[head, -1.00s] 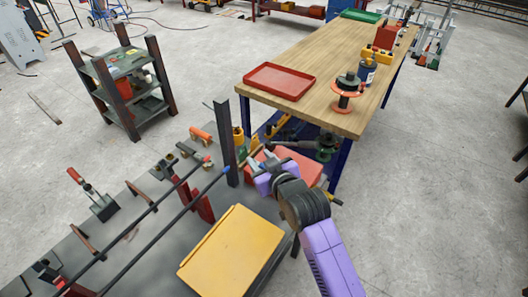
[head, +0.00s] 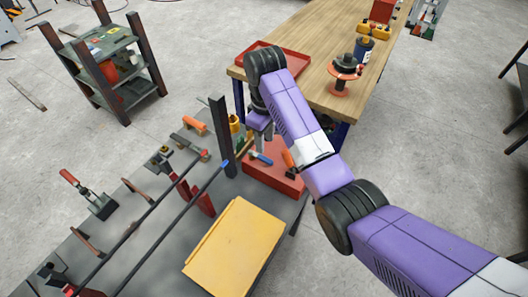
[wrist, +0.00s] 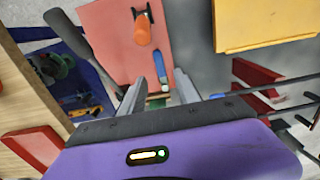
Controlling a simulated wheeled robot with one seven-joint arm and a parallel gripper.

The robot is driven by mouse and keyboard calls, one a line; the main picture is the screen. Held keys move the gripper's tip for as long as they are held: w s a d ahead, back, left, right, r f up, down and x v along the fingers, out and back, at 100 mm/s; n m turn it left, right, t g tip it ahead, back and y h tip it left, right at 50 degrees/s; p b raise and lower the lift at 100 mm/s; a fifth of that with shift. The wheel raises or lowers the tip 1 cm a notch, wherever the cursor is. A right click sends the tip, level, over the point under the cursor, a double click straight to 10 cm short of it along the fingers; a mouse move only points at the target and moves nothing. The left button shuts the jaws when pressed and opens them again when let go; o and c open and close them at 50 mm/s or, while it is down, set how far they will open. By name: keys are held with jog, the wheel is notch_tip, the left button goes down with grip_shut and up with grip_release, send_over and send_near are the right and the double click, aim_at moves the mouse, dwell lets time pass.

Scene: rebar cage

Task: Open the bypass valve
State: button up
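I cannot make out a bypass valve for certain in any view. A green round fitting (wrist: 62,66) lies on a blue surface at the left of the wrist view; I cannot tell what it is. My gripper (wrist: 160,78) is open and empty, its two fingers apart. In the head view my gripper (head: 258,143) points down above the red box (head: 272,178), beside the dark upright post (head: 222,135). A blue-handled tool (wrist: 160,66) and an orange-handled tool (wrist: 142,30) lie on the red surface below the fingers.
A yellow case (head: 235,245) lies on the dark bench, near long dark bars (head: 185,215). The wooden table (head: 320,62) carries a red tray (head: 295,65) and an orange spool (head: 344,72). A shelf rack (head: 110,70) stands left. Floor between rack and bench is clear.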

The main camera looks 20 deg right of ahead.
aim_at(265, 159)
notch_tip(265, 159, down, 8)
jog(key=shift+r+p, duration=0.25)
jog(key=shift+p, duration=0.35)
grip_shut()
dwell(1.1)
